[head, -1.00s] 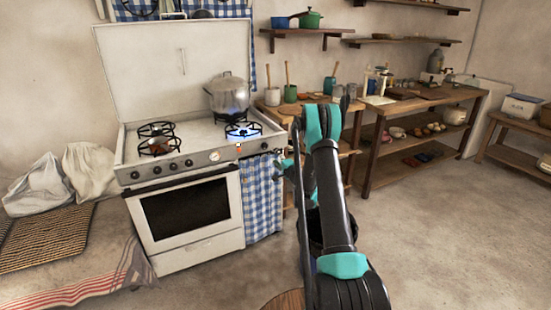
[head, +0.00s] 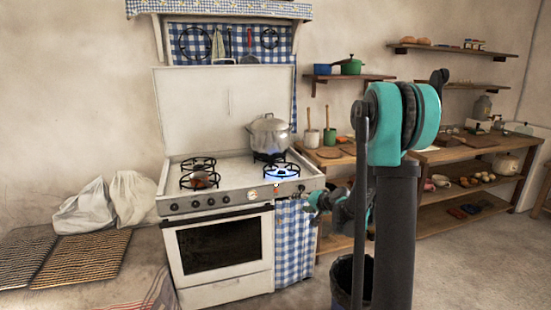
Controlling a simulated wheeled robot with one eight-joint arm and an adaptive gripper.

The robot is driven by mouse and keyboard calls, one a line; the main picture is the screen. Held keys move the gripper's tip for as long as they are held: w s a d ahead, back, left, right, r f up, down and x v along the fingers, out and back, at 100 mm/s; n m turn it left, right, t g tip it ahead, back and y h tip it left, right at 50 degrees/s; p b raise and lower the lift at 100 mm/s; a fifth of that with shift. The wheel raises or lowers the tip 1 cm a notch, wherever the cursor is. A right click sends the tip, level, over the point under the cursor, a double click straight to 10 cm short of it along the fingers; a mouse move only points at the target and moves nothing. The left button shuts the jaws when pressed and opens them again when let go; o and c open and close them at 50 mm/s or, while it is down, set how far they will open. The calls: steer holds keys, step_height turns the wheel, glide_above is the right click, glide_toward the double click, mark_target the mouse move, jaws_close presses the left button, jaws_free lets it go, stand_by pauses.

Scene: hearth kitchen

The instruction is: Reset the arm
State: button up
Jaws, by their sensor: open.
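My arm stands in the right half of the head view, with a large teal joint at its raised bend. Its far end reaches left behind the upright link. My gripper (head: 314,203) shows small beside the right front of the stove, in front of the blue checked curtain (head: 294,240). It is open, and I see nothing held in it. The upright link hides part of the arm behind it.
The white stove (head: 222,235) has a blue flame on its front right burner (head: 282,172). A lidded metal pot (head: 268,133) stands at its back right. Wooden shelving (head: 450,155) with several dishes lines the right wall. A dark bin (head: 345,278) stands low beside my arm.

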steer(key=s+d+f+n+g+h, duration=0.1)
steer(key=s+d+f+g+h, duration=0.1)
steer(key=s, duration=1)
steer(key=s+d+f+n+g+h, duration=0.2)
steer(key=s+d, duration=0.2)
steer(key=s, duration=0.9)
steer(key=s+d+f+n+g+h, duration=0.1)
steer(key=s+d+f+g+h, duration=0.1)
steer(key=s, duration=1)
steer(key=shift+s+d+f+h, duration=0.2)
steer(key=shift+d+f+h, duration=0.2)
steer(key=shift+f, duration=0.1)
